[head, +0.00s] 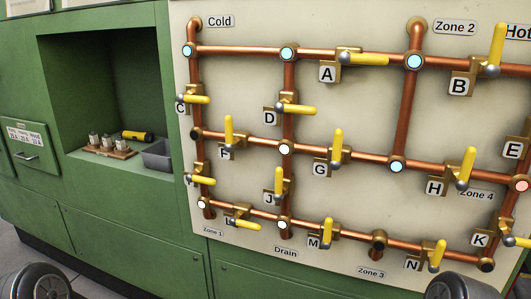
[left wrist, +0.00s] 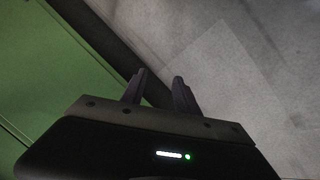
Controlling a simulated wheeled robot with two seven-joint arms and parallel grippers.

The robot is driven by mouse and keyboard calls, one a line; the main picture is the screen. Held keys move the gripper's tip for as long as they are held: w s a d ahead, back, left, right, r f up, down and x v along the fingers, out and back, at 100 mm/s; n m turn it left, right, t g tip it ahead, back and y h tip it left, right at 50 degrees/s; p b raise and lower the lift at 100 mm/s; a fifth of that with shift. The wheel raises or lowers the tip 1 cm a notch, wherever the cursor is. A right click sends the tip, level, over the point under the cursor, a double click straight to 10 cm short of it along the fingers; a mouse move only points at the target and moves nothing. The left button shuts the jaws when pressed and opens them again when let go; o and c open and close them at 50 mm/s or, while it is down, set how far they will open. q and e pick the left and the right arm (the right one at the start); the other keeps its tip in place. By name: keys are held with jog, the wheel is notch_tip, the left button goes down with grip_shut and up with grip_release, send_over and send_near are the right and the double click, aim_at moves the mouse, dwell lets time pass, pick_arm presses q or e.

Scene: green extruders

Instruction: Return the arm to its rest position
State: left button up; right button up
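My left gripper (left wrist: 158,88) shows in the left wrist view with its two dark fingers apart and nothing between them. Beyond it are a green panel and grey floor. In the head view, a rounded dark part of my left arm (head: 36,282) shows at the lower left corner and one of my right arm (head: 460,288) at the lower right. Neither gripper shows in the head view. My right gripper is out of view.
A pale board (head: 240,150) carries copper pipes (head: 345,155) with several yellow-handled valves. Left of it, a green cabinet (head: 130,235) has an open recess holding a grey bin (head: 157,155), a wooden block stand (head: 108,149) and a yellow-black cylinder (head: 137,135). Grey floor (left wrist: 250,60) lies below.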

pick_arm(q)
jog(key=s+d+f+g, duration=0.25)
jog(key=s+f, duration=0.45)
jog(key=s, duration=0.4)
notch_tip(320, 180, up, 24)
jog(key=s+p, duration=0.1)
jog(key=p, duration=2.3)
jog(key=shift+s+d+r+g, duration=0.15)
jog(key=shift+d+r+g, duration=0.1)
jog(key=shift+g, duration=0.2)
jog(key=shift+f, duration=0.1)
